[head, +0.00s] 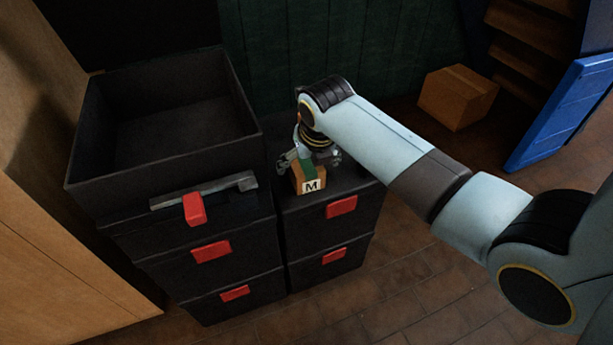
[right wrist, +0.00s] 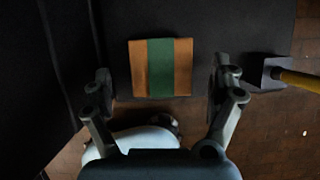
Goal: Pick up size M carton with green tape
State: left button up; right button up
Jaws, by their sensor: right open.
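The size M carton (head: 310,181) is a small brown box with green tape on top and a white M label on its front. It sits on the lower black drawer stack, in the middle of the head view. In the right wrist view the carton (right wrist: 161,68) shows from above, its green stripe running down the middle. My right gripper (head: 307,160) is over the carton, pointing down. In the right wrist view its open fingers (right wrist: 164,85) stand to either side of the carton, with a gap on both sides. My left gripper is not in view.
A taller black drawer stack with an open, empty top box (head: 165,165) stands close left of the carton. A larger brown carton (head: 457,97) is on the floor at back right, near a blue panel (head: 562,115).

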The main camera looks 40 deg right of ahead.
aim_at(307, 165)
jog(key=b+x, duration=0.1)
jog(key=x, duration=0.2)
jog(key=shift+s, duration=0.1)
jog(key=c, duration=1.4)
jog(key=shift+c, duration=0.2)
jog(key=shift+r, duration=0.15)
